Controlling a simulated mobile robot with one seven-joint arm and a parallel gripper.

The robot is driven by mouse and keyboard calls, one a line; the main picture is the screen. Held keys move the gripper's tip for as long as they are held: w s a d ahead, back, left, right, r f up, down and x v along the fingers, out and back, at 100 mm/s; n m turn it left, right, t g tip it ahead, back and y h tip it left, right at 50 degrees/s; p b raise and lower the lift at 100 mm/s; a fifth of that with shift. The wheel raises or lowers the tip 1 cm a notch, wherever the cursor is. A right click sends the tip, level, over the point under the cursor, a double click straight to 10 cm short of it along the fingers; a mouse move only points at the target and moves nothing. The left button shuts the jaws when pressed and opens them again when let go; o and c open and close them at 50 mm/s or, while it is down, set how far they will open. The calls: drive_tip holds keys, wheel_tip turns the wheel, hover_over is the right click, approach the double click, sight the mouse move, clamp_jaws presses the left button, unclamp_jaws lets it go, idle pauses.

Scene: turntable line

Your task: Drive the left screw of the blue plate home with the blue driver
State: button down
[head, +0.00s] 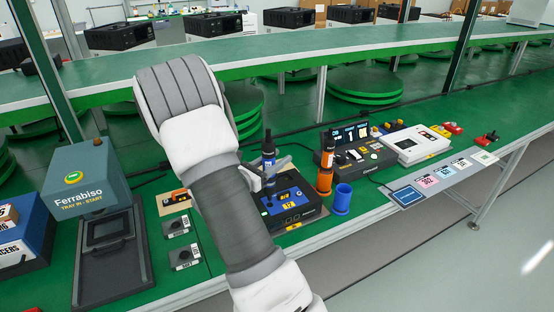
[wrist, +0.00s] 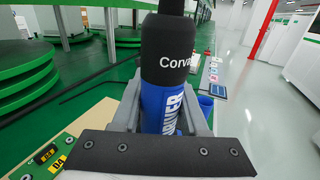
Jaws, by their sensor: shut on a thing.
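The blue driver (head: 268,158) stands about upright between the fingers of my gripper (head: 266,172), which is shut on it. In the wrist view the driver (wrist: 163,108) shows its black upper part and blue body between the two grey fingers. The blue plate (head: 293,199) lies on top of a black device (head: 312,212) on the green bench. The driver is above the plate's left part; its tip is hard to make out, and I cannot tell whether it touches a screw. The left screw is not visible, and my arm hides part of the device's left side.
An orange driver (head: 326,158) stands in an orange holder right of the device, beside an empty blue holder (head: 342,200). A black test unit (head: 352,150) and white box (head: 415,144) stand farther right. Left are small grey blocks (head: 184,258) and the Ferrabiso station (head: 88,190).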

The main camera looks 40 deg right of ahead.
wheel_tip(320, 180, up, 5)
drive_tip(key=p, duration=0.3)
drive_tip(key=shift+d, duration=0.1)
idle(0.5)
